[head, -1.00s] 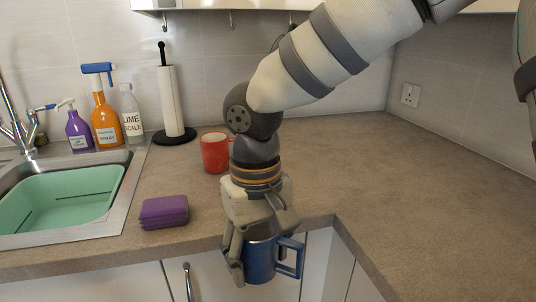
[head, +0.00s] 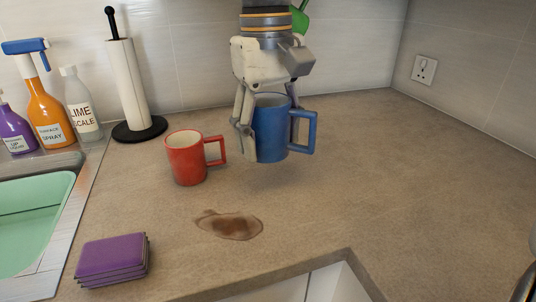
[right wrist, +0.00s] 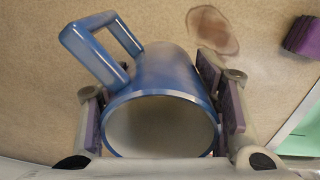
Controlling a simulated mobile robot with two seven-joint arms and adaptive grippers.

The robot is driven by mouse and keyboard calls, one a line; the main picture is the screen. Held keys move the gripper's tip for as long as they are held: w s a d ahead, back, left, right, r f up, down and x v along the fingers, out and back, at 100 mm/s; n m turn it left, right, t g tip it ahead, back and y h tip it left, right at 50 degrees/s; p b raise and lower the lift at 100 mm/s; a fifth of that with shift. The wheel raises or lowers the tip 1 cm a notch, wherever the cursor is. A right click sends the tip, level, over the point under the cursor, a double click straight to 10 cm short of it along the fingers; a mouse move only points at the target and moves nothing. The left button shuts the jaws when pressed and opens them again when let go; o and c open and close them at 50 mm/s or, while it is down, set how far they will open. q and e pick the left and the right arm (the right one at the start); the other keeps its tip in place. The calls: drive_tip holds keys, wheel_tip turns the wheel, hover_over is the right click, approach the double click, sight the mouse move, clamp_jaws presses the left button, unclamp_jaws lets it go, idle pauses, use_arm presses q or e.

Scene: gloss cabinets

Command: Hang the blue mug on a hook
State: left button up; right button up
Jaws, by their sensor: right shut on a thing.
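My right gripper (head: 268,125) points down and is shut on the blue mug (head: 271,132), with fingers on either side of its body. The mug is upright above the counter, right of the red mug, with its handle to the right. In the right wrist view the blue mug (right wrist: 165,75) sits between the fingers (right wrist: 160,110), its open rim facing the camera and its handle at upper left. Part of a green object (head: 299,18) shows behind the gripper's wrist. No hook is visible now. My left gripper is not in view.
A red mug (head: 186,160) stands on the counter (head: 350,190) near a paper towel holder (head: 128,85). A brown spill (head: 230,225) and purple sponges (head: 112,259) lie in front. Bottles (head: 50,112) stand by the sink at left. The counter's right side is clear.

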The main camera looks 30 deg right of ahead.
drive_tip(key=shift+w+d+r, duration=0.2)
drive_tip(key=shift+w, duration=0.15)
drive_tip(key=w, duration=0.1)
drive_tip(key=w+d+f, duration=0.1)
drive_tip(key=shift+w+d+t, duration=0.3)
drive_tip(key=shift+w, duration=0.1)
hover_over(269, 170)
drive_tip(key=f, duration=0.5)
drive_tip(key=shift+s+a, duration=0.3)
drive_tip(key=shift+s, duration=0.1)
drive_tip(key=shift+w+d+f, duration=0.1)
drive_tip(key=shift+w+f, duration=0.05)
drive_tip(key=shift+f, duration=0.05)
drive_tip(key=f, duration=0.3)
drive_tip(key=shift+w+d+f, duration=0.2)
drive_tip(key=shift+w+f, duration=0.05)
drive_tip(key=shift+f, duration=0.05)
drive_tip(key=o, duration=1.4)
drive_tip(key=shift+f, duration=0.1)
drive_tip(key=shift+o, duration=0.2)
